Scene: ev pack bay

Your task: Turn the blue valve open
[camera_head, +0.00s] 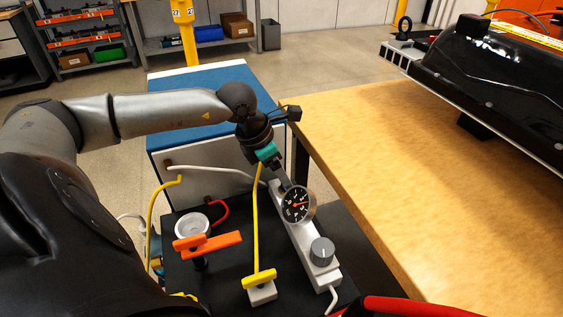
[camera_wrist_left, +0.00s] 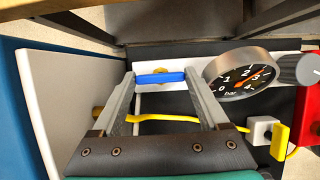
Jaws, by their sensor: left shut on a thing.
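The blue valve (camera_wrist_left: 160,78) shows in the left wrist view as a blue bar handle on a pale manifold, lying crosswise between my fingertips. My left gripper (camera_wrist_left: 161,80) is shut on it, with one finger at each end of the bar. In the head view my left gripper (camera_head: 278,180) reaches down to the far end of the pale manifold (camera_head: 293,225), and the valve is hidden there. The round black pressure gauge (camera_head: 299,204) stands on the manifold beside the gripper; it also shows in the wrist view (camera_wrist_left: 242,77). My right gripper is not in view.
A grey knob (camera_head: 322,251), a yellow handle (camera_head: 259,279) and an orange handle (camera_head: 207,243) stand near the manifold. A blue-topped cabinet (camera_head: 215,83) is behind. A wooden table (camera_head: 450,200) with a black pack (camera_head: 490,75) fills the right.

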